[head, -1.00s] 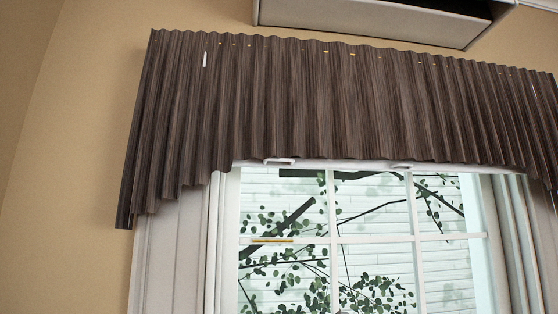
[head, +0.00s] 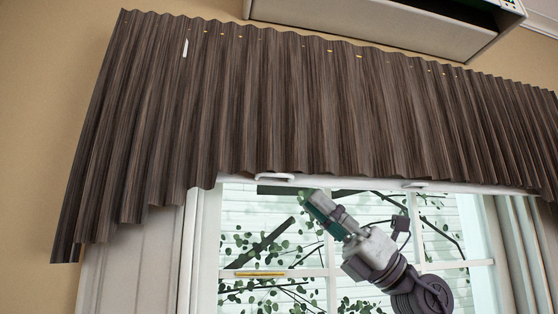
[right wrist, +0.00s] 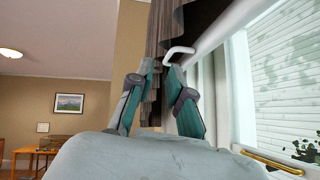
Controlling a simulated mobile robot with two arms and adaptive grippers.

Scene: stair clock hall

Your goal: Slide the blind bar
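The blind bar (head: 345,184) is a white rail across the top of the window, just under the dark pleated valance. Two small white handles hang on it, a left one (head: 275,177) and a right one (head: 415,185). My right gripper (head: 311,199) is in front of the window, just below the bar and right of the left handle. In the right wrist view its two fingers (right wrist: 161,68) are apart, with nothing between them. A white handle (right wrist: 180,52) shows just beyond the fingertips, by the bar (right wrist: 222,30). My left gripper is not in view.
The brown valance (head: 300,100) hangs above and in front of the bar's upper side. A gold window handle (head: 262,274) is lower left. A boxy unit (head: 385,25) is on the wall above. A framed picture (right wrist: 69,103) hangs behind.

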